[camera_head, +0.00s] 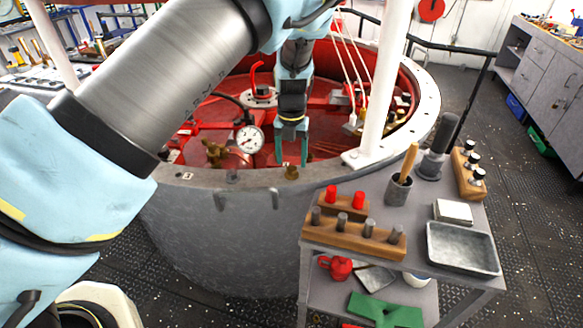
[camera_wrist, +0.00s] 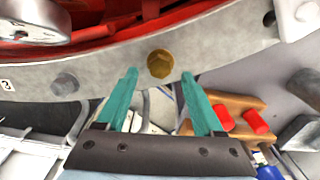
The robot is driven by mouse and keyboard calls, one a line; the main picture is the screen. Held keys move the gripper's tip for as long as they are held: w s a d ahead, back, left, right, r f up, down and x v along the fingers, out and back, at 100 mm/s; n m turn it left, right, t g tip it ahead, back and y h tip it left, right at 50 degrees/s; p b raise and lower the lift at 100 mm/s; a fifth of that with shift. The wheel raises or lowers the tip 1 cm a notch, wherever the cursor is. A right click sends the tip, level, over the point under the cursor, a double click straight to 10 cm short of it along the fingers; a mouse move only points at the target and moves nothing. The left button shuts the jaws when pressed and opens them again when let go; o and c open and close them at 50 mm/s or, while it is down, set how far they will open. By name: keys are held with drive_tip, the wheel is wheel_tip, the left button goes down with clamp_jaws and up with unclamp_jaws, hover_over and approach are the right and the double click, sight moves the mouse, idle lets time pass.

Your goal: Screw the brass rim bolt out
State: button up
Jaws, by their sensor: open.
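The brass rim bolt (camera_wrist: 160,64) has a hexagonal head and sits on the grey rim (camera_wrist: 110,75) of the large round tank. In the head view the brass bolt (camera_head: 291,172) shows on the near edge of the rim. My gripper (camera_head: 291,162) is above the rim, pointing down, close to the bolt. In the wrist view my gripper's two teal fingers (camera_wrist: 160,75) are spread apart, with the bolt head beyond and between their tips. Nothing is between the fingers, and they do not appear to touch the bolt.
A pressure gauge (camera_head: 250,139) stands inside the red tank, left of my gripper. A white post (camera_head: 383,85) rises from the rim at right. A grey cart (camera_head: 425,215) carries wooden blocks with pegs, a metal tray (camera_head: 462,248) and a cup (camera_head: 398,190). A grey bolt (camera_wrist: 65,84) sits on the rim.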

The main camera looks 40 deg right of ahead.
sight(291, 168)
wheel_tip(291, 168, up, 8)
drive_tip(key=b, duration=0.1)
drive_tip(key=shift+f+b, duration=0.25)
drive_tip(key=shift+b, duration=0.1)
drive_tip(key=shift+a, duration=0.1)
drive_tip(key=w+a+r+m, duration=0.2)
drive_tip(key=w+a+m, duration=0.35)
drive_tip(key=a, duration=0.65)
drive_tip(key=w+a+r+m, duration=0.1)
drive_tip(key=w+a+m, duration=0.45)
drive_tip(key=a, duration=0.65)
drive_tip(key=s+a+r+m, duration=0.1)
drive_tip(key=s+a+m, duration=0.2)
drive_tip(key=a+m, duration=0.5)
drive_tip(key=s+a+r+m+t, duration=0.1)
drive_tip(key=a+m, duration=0.6)
drive_tip(key=a, duration=0.9)
drive_tip(key=shift+s+a+r+m+t, duration=0.35)
drive_tip(key=shift+s+r, duration=0.3)
drive_tip(key=shift+s, duration=0.75)
drive_tip(key=shift+d, duration=0.1)
